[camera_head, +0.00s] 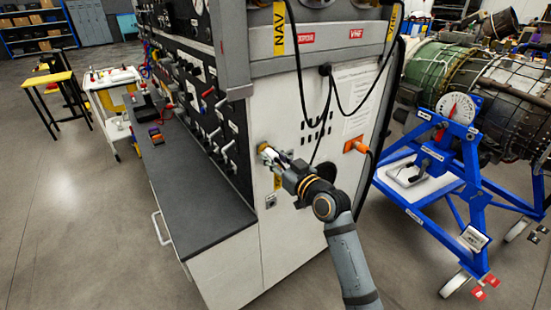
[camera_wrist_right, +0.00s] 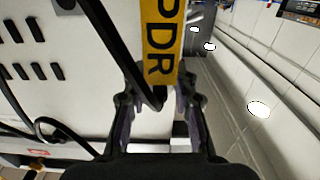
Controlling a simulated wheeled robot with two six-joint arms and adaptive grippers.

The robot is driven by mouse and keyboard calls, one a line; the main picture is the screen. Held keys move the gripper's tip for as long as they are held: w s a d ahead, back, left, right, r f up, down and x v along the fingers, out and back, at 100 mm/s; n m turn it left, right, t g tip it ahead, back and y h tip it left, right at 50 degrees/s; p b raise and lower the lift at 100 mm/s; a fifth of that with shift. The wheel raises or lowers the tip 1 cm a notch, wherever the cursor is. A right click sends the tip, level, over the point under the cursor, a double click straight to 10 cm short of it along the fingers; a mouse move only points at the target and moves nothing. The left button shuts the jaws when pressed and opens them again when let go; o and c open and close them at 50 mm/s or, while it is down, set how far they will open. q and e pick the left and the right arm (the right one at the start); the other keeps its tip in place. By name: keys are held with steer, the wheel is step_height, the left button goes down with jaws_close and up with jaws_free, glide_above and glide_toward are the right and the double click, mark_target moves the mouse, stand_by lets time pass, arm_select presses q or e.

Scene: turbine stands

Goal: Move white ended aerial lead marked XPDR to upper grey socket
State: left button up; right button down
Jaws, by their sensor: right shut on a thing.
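My right gripper (camera_head: 275,156) is at the side panel of the white test cabinet, in the head view. It is shut on the white end (camera_head: 267,151) of the aerial lead, which is small and mostly hidden by the fingers. A yellow label reading "PDR" (camera_wrist_right: 162,45), its first letter cut off, lies just beyond the fingers (camera_wrist_right: 162,95) in the right wrist view. Whether the white end is in a socket there cannot be told. A small grey fitting (camera_head: 271,200) sits below the gripper. My left gripper is not in view.
Black cables (camera_head: 330,105) hang across the panel, and one crosses close to the fingers. A dark worktop (camera_head: 195,185) lies left, and a blue turbine stand (camera_head: 450,150) stands right. Floor between is clear.

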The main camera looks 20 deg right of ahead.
mark_target(275, 159)
steer(key=shift+r, duration=0.3)
steer(key=c, duration=1.4)
jaws_free()
steer(key=shift+c, duration=0.2)
steer(key=o, duration=0.4)
steer(key=shift+w+a+f, duration=0.25)
steer(key=shift+w+f, duration=0.05)
steer(key=shift+w, duration=0.2)
steer(key=shift+o, duration=0.6)
steer(key=shift+s+d, duration=0.1)
steer(key=shift+s, duration=0.1)
steer(key=shift+o, duration=0.5)
steer(key=shift+p+v, duration=1)
steer(key=shift+v, duration=2.6)
